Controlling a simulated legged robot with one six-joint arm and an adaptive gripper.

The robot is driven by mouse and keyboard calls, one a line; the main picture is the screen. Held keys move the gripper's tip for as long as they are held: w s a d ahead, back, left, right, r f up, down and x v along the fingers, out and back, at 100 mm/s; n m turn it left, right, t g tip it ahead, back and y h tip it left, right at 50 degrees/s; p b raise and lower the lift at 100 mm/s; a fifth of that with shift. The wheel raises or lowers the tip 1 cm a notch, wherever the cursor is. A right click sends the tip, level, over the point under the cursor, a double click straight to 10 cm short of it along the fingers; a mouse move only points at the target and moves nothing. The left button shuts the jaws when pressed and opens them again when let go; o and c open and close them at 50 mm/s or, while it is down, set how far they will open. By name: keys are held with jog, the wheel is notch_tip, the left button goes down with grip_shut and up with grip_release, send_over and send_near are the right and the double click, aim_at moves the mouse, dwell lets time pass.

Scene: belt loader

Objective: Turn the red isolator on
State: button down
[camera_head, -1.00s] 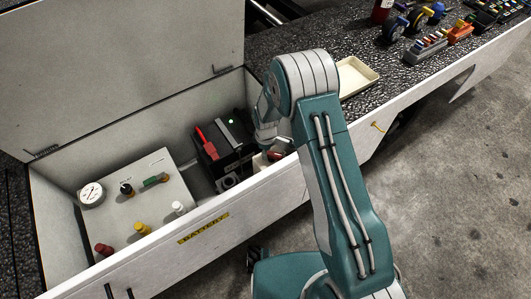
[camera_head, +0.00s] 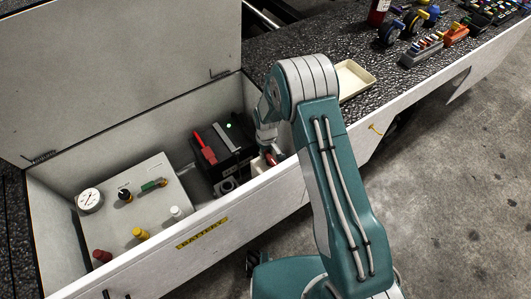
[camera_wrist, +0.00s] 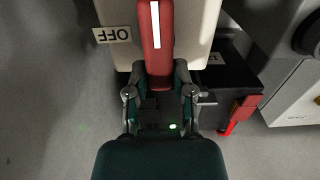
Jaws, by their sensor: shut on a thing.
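The red isolator handle (camera_wrist: 156,45) has a white stripe and sits on a cream base (camera_wrist: 195,25) in the wrist view. The stripe runs up and down the picture; an OFF label (camera_wrist: 113,35) lies left of the handle, which does not point at it. My gripper (camera_wrist: 160,82) is shut on the near end of the handle, one finger on each side. In the head view, the red handle (camera_head: 270,159) shows at the right end of the open bay, just below my gripper (camera_head: 268,148). My wrist and arm hide part of the isolator there.
A black battery (camera_head: 228,150) with a red clamp lies left of the isolator, a green light on top. A panel (camera_head: 130,205) with a gauge and knobs fills the bay's left end. The raised lid (camera_head: 120,70) stands behind, the front wall (camera_head: 205,235) before it.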

aim_at(266, 152)
jog(key=shift+w, duration=0.1)
dwell(0.3)
jog(key=shift+c, duration=2.4)
grip_release()
notch_tip(266, 152, up, 12)
jog(key=shift+f, duration=0.1)
